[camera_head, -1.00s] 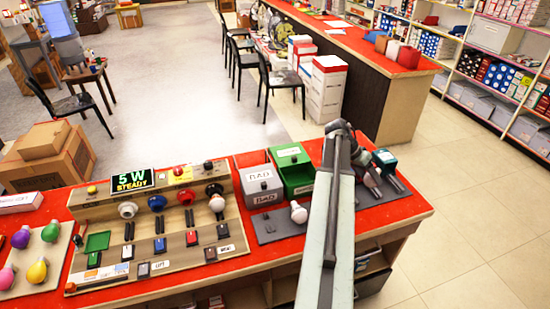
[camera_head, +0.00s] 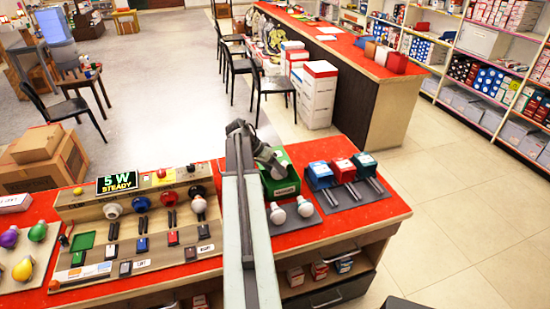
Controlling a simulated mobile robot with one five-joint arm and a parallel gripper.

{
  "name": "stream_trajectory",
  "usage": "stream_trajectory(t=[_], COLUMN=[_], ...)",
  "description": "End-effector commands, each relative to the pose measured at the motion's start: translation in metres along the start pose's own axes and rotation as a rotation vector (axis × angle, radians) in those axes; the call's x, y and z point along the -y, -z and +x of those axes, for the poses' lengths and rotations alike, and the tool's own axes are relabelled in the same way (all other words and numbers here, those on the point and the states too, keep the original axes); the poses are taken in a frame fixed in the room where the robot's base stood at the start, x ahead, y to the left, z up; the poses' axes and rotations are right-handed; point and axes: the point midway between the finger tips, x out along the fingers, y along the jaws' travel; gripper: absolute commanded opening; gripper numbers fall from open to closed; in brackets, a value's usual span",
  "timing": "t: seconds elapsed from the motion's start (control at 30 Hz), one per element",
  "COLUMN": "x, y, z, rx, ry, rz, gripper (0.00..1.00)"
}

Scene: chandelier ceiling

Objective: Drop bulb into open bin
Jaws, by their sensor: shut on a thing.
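My gripper (camera_head: 272,163) is at the end of my arm, over the left side of the green bin (camera_head: 283,190) on the red counter. Its jaws are shut on a bulb, but the arm and gripper hide the held bulb. The green bin has an open top and a small label on its front. Two white bulbs, a left one (camera_head: 278,213) and a right one (camera_head: 304,207), rest on the grey mat in front of it. The grey bin seen earlier beside the green one is hidden behind my arm.
A test board (camera_head: 135,235) with sockets and switches lies left of my arm. Several coloured bulbs sit at far left.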

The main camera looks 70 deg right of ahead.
Motion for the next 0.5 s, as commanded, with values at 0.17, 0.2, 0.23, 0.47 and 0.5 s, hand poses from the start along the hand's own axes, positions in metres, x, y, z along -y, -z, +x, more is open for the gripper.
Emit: stream_trajectory(t=[0.17,0.2,0.23,0.47,0.5], x=[-0.006,-0.007,-0.006,-0.004,-0.004], y=[0.025,0.028,0.029,0.035,0.034], z=[-0.021,-0.024,-0.026,-0.031,-0.03], rx=[0.173,0.194,0.204,0.228,0.228], ry=[0.053,0.063,0.07,0.088,0.088], rz=[0.486,0.585,0.651,0.892,0.896], gripper=[0.07,0.07,0.07,0.07,0.07])
